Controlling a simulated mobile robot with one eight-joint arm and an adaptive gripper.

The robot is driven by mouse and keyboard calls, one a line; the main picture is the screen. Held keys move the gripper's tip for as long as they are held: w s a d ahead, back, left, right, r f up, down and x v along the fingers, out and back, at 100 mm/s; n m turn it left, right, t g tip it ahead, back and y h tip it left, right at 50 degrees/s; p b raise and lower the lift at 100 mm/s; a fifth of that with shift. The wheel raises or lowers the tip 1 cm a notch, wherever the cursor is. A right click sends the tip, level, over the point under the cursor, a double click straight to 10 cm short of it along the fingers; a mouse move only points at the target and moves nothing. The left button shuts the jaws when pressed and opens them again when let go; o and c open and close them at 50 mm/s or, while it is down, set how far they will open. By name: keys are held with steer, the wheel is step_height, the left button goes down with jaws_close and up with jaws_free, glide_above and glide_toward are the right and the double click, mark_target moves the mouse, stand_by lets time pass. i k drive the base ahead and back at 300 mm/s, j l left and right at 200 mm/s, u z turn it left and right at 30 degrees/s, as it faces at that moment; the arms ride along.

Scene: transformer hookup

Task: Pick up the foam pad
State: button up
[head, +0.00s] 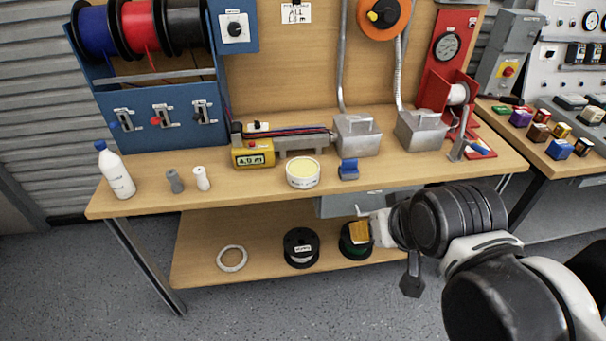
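A round white tub (303,177) with a pale yellow, flat top stands on the workbench near its front edge. I cannot tell if this yellow top is the foam pad. My gripper (386,240) is at the end of my arm, low in front of the bench's right half. A small mustard-yellow block (359,234) shows right at its pale tip, in front of a dark green spool (346,248). I cannot tell whether the gripper holds this block or whether its fingers are open. The gripper is apart from the tub, below and right of it.
On the workbench (250,188) stand a white bottle (116,172), a yellow meter (253,153), a blue object (348,169) and grey metal boxes (357,135). The lower shelf (200,245) holds a white ring (232,270) and a black spool (300,262). Free bench surface lies left of the tub.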

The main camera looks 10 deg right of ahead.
mark_target(347, 169)
steer(key=i+l+u, duration=0.3)
steer(key=l, duration=0.15)
steer(key=i+l+u, duration=0.1)
steer(key=l+u, duration=0.2)
steer(key=l, duration=0.2)
steer(key=i+l+u, duration=0.1)
steer(key=l+u, duration=0.2)
steer(key=l, duration=0.25)
steer(key=l+u, duration=0.3)
steer(key=l, duration=0.25)
